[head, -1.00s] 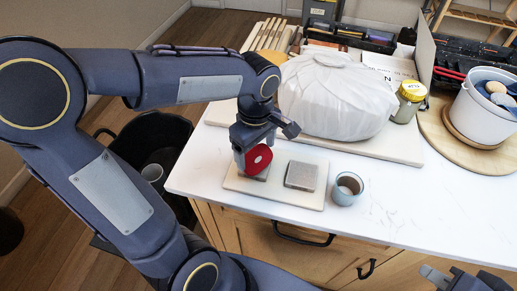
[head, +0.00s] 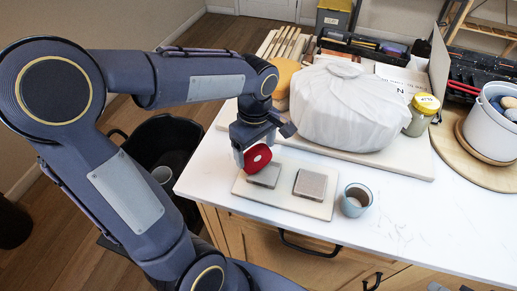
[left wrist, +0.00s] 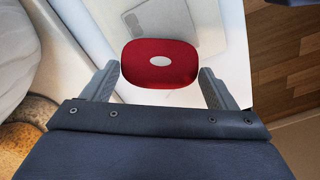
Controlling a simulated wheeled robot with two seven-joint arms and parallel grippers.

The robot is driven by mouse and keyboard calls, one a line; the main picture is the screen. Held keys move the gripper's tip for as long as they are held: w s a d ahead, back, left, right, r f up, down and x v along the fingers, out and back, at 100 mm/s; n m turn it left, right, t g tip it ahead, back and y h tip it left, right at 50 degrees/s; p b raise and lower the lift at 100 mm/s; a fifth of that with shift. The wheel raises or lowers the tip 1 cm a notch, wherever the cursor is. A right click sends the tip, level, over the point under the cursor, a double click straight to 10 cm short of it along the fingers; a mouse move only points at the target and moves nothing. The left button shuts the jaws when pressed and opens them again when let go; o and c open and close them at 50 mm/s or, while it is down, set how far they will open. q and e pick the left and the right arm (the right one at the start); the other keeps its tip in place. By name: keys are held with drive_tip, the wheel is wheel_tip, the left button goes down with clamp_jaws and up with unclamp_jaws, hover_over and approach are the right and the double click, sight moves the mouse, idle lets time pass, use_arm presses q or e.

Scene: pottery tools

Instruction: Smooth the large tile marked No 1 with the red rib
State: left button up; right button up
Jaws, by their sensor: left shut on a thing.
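The red rib (head: 257,158) is a rounded plate with a pale hole. My left gripper (head: 249,147) is shut on it and holds it upright at the rear left edge of a pale board (head: 290,201). Two square grey tiles lie on the board: a left tile (head: 264,176), just beside the rib, and a right tile (head: 310,184). I cannot read a number on either, nor tell whether the rib touches the left tile. In the left wrist view the rib (left wrist: 160,78) sits between the fingers.
A glass cup (head: 356,201) stands right of the board. A white-wrapped bundle (head: 350,110) is behind, with a yellow-lidded jar (head: 423,112) to its right. A white bucket (head: 492,118) stands far right. The counter (head: 430,220) is clear at front right.

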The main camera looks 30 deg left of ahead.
use_arm(q)
drive_tip(key=shift+a+f, duration=0.15)
drive_tip(key=shift+a, duration=0.3)
drive_tip(key=shift+w+a, duration=0.25)
drive_tip(key=shift+a, duration=0.65)
drive_tip(key=shift+r+p, duration=1.15)
drive_tip(key=shift+r, duration=0.1)
wheel_tip(320, 180, up, 5)
drive_tip(key=p, duration=0.4)
